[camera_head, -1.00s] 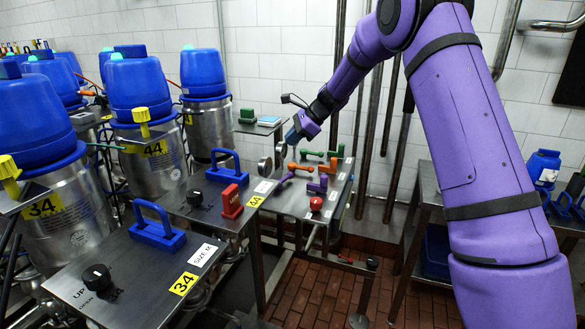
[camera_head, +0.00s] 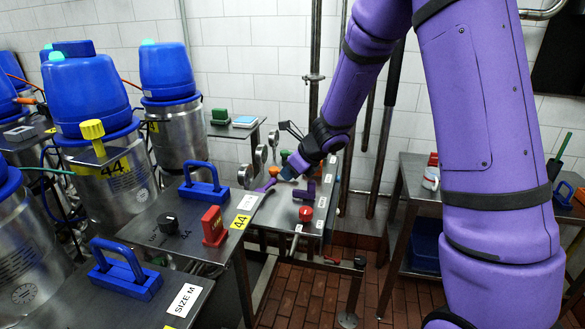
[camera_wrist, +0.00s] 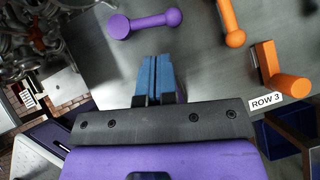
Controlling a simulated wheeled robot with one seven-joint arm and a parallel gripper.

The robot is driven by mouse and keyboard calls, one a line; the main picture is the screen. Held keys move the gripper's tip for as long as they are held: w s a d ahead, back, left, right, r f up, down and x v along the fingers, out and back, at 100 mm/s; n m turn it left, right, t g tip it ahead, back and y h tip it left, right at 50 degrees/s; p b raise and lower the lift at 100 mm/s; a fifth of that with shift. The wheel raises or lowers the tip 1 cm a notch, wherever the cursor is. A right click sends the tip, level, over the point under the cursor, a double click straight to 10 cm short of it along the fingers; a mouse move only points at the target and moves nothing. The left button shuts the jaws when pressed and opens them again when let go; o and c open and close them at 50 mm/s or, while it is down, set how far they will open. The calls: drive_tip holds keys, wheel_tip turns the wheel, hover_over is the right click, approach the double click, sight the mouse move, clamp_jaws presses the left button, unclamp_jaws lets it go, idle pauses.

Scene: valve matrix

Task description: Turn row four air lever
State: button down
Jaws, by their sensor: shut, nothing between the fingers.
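A purple lever (camera_wrist: 146,22) with a round end lies flat on the grey panel in the wrist view, just past my fingertips. It shows in the head view (camera_head: 266,186) at the panel's left. No row four label is readable. My gripper (camera_wrist: 152,62), with blue fingers, is shut and empty, over the panel and apart from the purple lever. In the head view my gripper (camera_head: 291,166) partly hides the orange and green levers.
A purple block handle (camera_head: 304,190) and a red knob (camera_head: 306,213) stand on the panel near my gripper. Round gauges (camera_head: 260,158) line its left edge. A table with a red block (camera_head: 213,226) and blue handle (camera_head: 204,186) stands to the left. Pipes rise behind.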

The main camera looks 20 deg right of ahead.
sight(266, 188)
drive_tip(key=x, duration=0.5)
drive_tip(key=shift+w+a+f, duration=0.2)
drive_tip(key=shift+f, duration=0.1)
